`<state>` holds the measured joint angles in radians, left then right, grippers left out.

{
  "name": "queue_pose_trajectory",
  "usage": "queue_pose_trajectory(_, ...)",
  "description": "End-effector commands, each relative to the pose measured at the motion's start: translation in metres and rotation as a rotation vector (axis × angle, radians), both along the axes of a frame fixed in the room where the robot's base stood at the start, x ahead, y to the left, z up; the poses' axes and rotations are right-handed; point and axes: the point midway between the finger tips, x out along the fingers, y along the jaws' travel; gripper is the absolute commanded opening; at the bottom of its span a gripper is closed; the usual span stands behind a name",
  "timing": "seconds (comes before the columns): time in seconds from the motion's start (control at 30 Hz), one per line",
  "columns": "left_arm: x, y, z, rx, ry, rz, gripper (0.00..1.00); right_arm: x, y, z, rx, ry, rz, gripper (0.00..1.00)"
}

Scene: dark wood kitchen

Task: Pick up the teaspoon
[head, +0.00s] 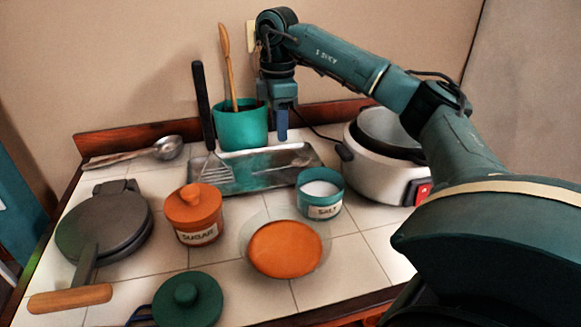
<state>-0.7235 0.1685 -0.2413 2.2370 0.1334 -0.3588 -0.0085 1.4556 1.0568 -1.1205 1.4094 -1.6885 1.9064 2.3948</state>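I cannot make out a clear teaspoon in the head view. A metal ladle-like spoon (168,148) lies at the back left of the counter, its handle pointing left. A wooden-handled utensil (228,65) stands in a teal pot (241,127) at the back; its lower end is hidden. My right gripper (282,133) points down above the metal tray, just right of the teal pot. Its fingers are seen edge-on, so I cannot tell whether they are open, and I see nothing held. My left gripper is out of view.
A spatula (204,105) leans over the metal tray (290,160). An orange sugar jar (198,213), teal salt jar (321,200), orange-topped bowl (286,249), green lid (188,300), round dark press (103,226) and white cooker (380,176) crowd the tiled counter.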

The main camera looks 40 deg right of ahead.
Motion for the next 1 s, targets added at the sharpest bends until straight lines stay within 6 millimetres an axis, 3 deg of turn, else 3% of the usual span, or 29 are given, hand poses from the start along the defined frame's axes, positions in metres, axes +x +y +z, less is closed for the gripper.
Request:
queue_pose_trajectory(0.1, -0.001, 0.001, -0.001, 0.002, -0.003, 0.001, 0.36, -0.001, -0.001, -0.022, 0.0, 0.004, -0.001, 0.33)
queue_pose_trajectory(0.37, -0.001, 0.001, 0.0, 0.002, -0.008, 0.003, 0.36, 0.0, -0.001, -0.042, 0.0, 0.001, 0.0, 0.33)
queue_pose_trajectory(0.63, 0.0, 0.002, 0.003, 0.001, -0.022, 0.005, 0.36, 0.0, -0.005, -0.081, 0.0, 0.001, 0.0, 0.33)
queue_pose_trajectory(1.0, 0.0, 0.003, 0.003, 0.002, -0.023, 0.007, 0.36, 0.0, -0.004, -0.088, 0.0, 0.0, 0.0, 0.31)
